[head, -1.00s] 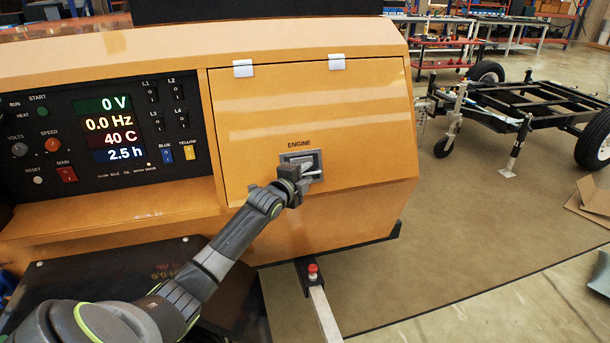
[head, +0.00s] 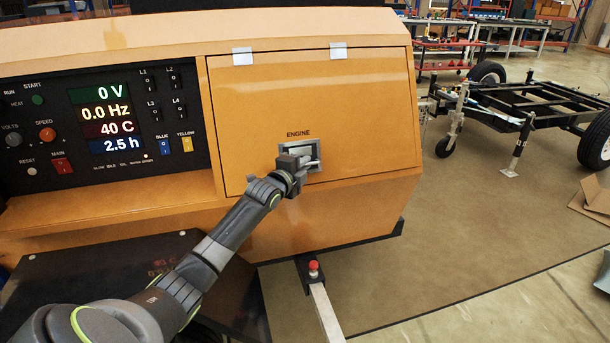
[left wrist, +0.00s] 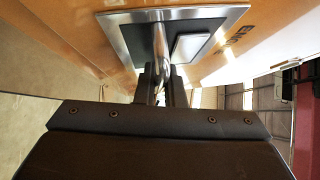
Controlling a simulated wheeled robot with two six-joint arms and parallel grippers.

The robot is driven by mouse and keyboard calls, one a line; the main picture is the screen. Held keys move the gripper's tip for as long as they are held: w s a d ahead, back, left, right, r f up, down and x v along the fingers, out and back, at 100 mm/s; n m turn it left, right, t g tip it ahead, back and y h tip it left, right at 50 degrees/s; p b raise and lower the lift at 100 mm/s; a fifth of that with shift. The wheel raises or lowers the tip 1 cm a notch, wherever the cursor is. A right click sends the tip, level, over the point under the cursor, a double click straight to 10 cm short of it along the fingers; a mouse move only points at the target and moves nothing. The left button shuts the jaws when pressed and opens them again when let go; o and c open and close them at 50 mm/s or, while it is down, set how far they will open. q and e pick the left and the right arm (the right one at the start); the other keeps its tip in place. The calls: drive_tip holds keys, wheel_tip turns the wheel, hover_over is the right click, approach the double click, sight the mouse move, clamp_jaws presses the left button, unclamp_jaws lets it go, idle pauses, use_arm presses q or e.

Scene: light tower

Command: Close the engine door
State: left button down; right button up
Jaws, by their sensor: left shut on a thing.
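The engine door (head: 318,98) is an orange panel marked ENGINE, hung from two pale hinges at its top edge. It lies flush, or nearly so, with the orange housing around it. Its latch (head: 312,149) is a metal-framed recess with a handle bar, low on the door. My left gripper (head: 306,163) is at this latch and shut on the handle bar. In the left wrist view the fingers (left wrist: 160,85) close around the metal handle (left wrist: 161,48) in front of the latch plate (left wrist: 205,25). My right gripper is out of view.
A control panel (head: 60,160) with lit readouts and switches is left of the door. A bar with a red knob (head: 314,267) sticks out below the housing. A black wheeled trailer frame (head: 530,105) stands at the right. The floor between is clear.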

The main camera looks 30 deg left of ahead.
use_arm(q)
drive_tip(key=shift+w+a+b, duration=0.15)
drive_tip(key=shift+a+b, duration=0.1)
drive_tip(key=shift+b, duration=0.3)
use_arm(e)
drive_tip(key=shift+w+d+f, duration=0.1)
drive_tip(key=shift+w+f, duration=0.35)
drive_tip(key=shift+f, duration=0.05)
use_arm(q)
drive_tip(key=c, duration=1.5)
unclamp_jaws()
drive_tip(key=shift+w+a+f, duration=0.1)
drive_tip(key=shift+a+f, duration=0.05)
drive_tip(key=shift+c, duration=0.2)
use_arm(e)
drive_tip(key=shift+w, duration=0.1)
use_arm(q)
drive_tip(key=shift+s+f, duration=0.1)
drive_tip(key=shift+s, duration=0.5)
drive_tip(key=s+d+r+p, duration=0.1)
drive_tip(key=s, duration=1.5)
drive_tip(key=shift+d+p, duration=0.2)
drive_tip(key=shift+p, duration=0.1)
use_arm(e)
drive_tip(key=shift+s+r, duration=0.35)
use_arm(q)
drive_tip(key=shift+r, duration=0.1)
